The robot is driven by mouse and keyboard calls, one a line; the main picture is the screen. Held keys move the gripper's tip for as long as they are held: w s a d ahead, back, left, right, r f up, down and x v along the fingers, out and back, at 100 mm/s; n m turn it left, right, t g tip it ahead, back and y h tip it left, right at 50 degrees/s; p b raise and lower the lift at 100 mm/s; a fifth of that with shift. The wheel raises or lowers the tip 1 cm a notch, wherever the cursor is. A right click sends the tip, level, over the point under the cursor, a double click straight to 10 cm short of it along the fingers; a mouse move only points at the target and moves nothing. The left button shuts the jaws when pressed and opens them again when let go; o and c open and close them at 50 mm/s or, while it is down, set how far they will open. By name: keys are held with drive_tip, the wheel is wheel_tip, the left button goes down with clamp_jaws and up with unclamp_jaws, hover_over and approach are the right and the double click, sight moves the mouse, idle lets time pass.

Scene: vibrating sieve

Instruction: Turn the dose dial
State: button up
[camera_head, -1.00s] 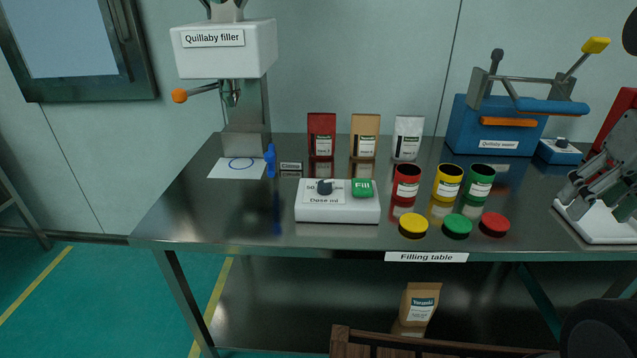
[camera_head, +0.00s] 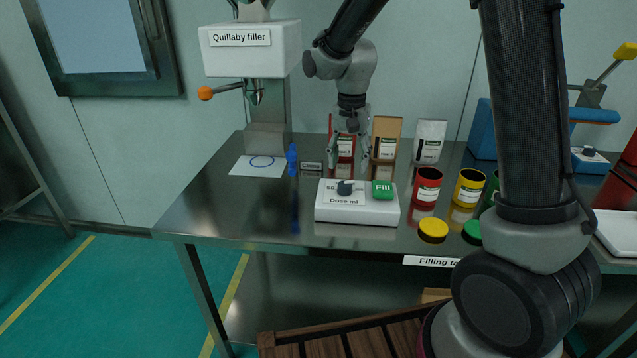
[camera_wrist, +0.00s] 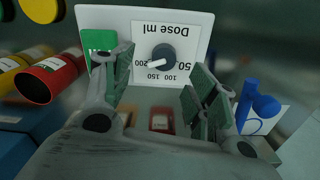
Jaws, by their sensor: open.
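The dose dial (camera_head: 345,188) is a dark round knob on top of the white dose box (camera_head: 357,213), beside the green Fill button (camera_head: 382,190). The dial also shows in the wrist view (camera_wrist: 163,55), with a white pointer and a printed scale around it; the pointer lies near the 150 to 200 side. My gripper (camera_head: 348,164) points down, above and slightly behind the dial. In the wrist view my gripper (camera_wrist: 160,85) has its fingers wide apart, with the dial seen between and beyond them. Nothing is held, and the fingers appear clear of the dial.
Red (camera_head: 427,187) and yellow (camera_head: 468,188) cans stand right of the box, with a yellow lid (camera_head: 433,230) in front. Coffee bags (camera_head: 386,138) stand behind. A blue object (camera_head: 292,160) and the filler (camera_head: 250,50) are at left. The table's front left is clear.

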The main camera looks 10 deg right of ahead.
sight(345, 183)
drive_tip(key=shift+w+a+r+m, duration=0.1)
drive_tip(key=shift+w+a+m, duration=0.2)
drive_tip(key=shift+m, duration=0.6)
wheel_tip(345, 183, down, 8)
drive_tip(key=shift+d+r, duration=0.1)
drive_tip(key=c, duration=1.1)
